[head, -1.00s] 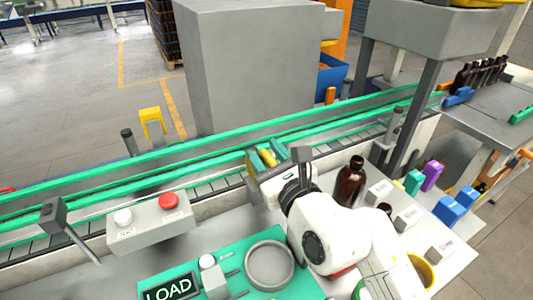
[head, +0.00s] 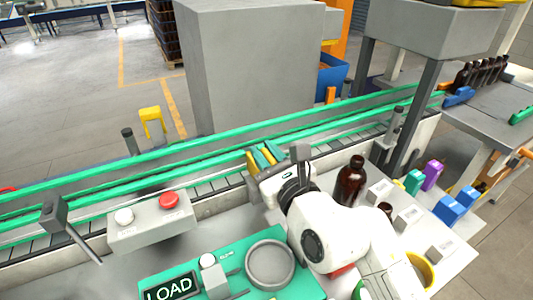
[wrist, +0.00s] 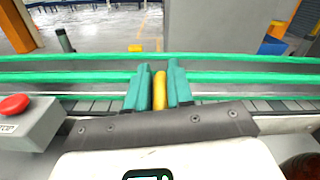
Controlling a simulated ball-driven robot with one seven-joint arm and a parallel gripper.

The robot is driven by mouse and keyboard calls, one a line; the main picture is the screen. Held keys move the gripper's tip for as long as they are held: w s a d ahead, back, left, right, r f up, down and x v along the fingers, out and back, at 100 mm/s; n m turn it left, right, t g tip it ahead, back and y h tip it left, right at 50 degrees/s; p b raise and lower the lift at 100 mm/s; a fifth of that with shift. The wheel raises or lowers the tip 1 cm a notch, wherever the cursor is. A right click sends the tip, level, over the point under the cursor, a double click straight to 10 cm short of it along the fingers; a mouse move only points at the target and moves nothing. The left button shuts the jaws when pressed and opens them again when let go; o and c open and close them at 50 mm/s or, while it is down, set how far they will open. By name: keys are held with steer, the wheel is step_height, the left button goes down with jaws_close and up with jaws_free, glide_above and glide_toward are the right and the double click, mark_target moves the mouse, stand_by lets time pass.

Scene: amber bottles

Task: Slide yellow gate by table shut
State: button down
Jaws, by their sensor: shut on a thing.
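My gripper (wrist: 158,88) has its teal fingers shut on the upright yellow gate piece (wrist: 160,90), one finger on each side of it. In the head view my gripper (head: 264,157) is at the near edge of the conveyor, beyond the work table. Only a narrow strip of the gate shows between the fingers; its lower part is hidden by my gripper and wrist.
The green-railed conveyor (head: 120,178) runs behind the gate. A button box (head: 150,228) with a red button stands to the left. A brown bottle (head: 351,183) stands right of my wrist. A separate yellow bracket (head: 152,115) stands beyond the conveyor.

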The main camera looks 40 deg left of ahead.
steer(key=x, duration=0.5)
steer(key=shift+w+a, duration=0.3)
steer(key=shift+w, duration=0.1)
steer(key=shift+w+r, duration=0.15)
steer(key=shift+r, duration=0.05)
steer(key=c, duration=1.4)
jaws_free()
steer(key=shift+a, duration=0.1)
steer(key=o, duration=0.3)
steer(key=shift+a, duration=0.15)
steer(key=shift+f, duration=0.1)
steer(key=shift+s, duration=0.2)
steer(key=v, duration=1)
steer(key=shift+s+d, duration=0.1)
steer(key=shift+d, duration=0.25)
